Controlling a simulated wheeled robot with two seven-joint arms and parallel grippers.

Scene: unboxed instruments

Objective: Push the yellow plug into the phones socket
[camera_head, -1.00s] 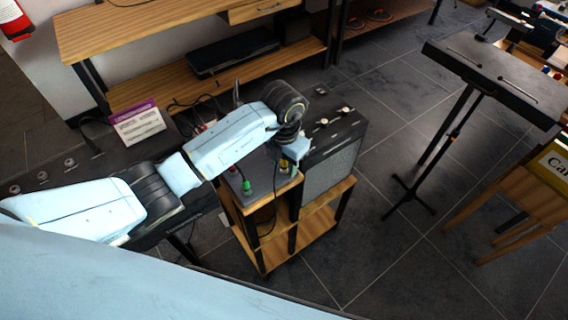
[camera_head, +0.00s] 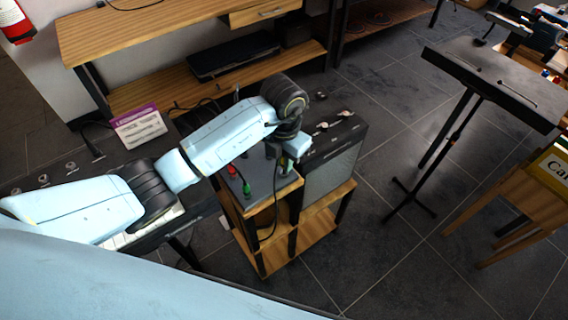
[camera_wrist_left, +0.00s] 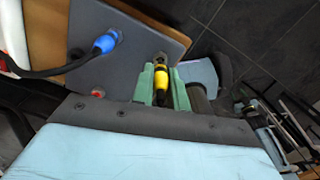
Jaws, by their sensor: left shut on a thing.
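The yellow plug (camera_wrist_left: 161,78) is between the two green fingers of my left gripper (camera_wrist_left: 162,88) in the left wrist view, and the gripper is shut on it. The plug lies over the edge of a grey socket panel (camera_wrist_left: 125,68); whether its tip is in a socket is hard to tell. In the head view my left gripper (camera_head: 286,165) is over the right part of the panel (camera_head: 258,184), and the plug is hardly visible. No phones label can be read, so I cannot tell which socket it is. My right gripper is not in view.
A blue plug (camera_wrist_left: 105,41) with a black cable and a red part (camera_wrist_left: 97,95) are on the panel. A green plug (camera_head: 246,188) and a red one (camera_head: 232,171) show in the head view. An amplifier (camera_head: 331,172) stands right of the panel on a wooden stand (camera_head: 318,227).

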